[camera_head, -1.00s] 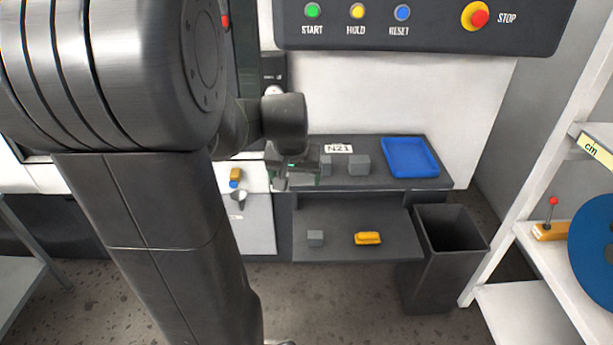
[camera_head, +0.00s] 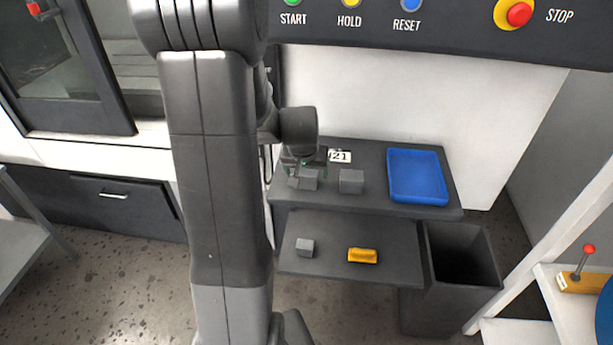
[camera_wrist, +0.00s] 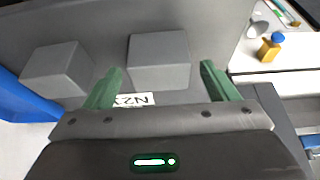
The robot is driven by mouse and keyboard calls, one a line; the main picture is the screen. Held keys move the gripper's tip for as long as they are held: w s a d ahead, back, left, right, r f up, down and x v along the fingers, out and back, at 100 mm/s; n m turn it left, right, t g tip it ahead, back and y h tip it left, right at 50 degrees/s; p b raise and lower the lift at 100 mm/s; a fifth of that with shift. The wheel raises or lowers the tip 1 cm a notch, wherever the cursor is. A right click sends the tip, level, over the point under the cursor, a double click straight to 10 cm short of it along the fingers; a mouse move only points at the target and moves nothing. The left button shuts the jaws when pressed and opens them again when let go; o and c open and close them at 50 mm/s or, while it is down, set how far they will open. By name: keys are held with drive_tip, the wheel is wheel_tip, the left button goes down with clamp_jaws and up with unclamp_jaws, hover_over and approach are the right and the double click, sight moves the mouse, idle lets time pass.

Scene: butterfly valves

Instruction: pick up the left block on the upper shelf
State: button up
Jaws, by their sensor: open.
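The left block (camera_head: 308,181), a plain grey cube, sits on the upper shelf (camera_head: 402,203). It also shows in the wrist view (camera_wrist: 158,62), ahead of the two green fingers and between their lines. My gripper (camera_head: 300,167) is at the block's upper left in the head view, partly hidden by my arm. In the wrist view my gripper (camera_wrist: 162,84) is open and empty, with a finger to either side and the block beyond the tips. A second grey block (camera_head: 351,182) stands to the right on the same shelf; it is at the left in the wrist view (camera_wrist: 57,70).
A blue tray (camera_head: 417,177) lies right of the blocks. A label (camera_head: 340,156) is behind them. The lower shelf holds a small grey block (camera_head: 305,247) and a yellow piece (camera_head: 362,256). A dark bin (camera_head: 462,262) stands at the right, with a control panel (camera_head: 440,25) above.

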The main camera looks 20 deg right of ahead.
drive_tip(key=shift+w+d+f, duration=0.15)
drive_tip(key=shift+w+f, duration=0.05)
drive_tip(key=shift+f, duration=0.5)
drive_tip(key=c, duration=1.3)
drive_tip(key=shift+r, duration=0.1)
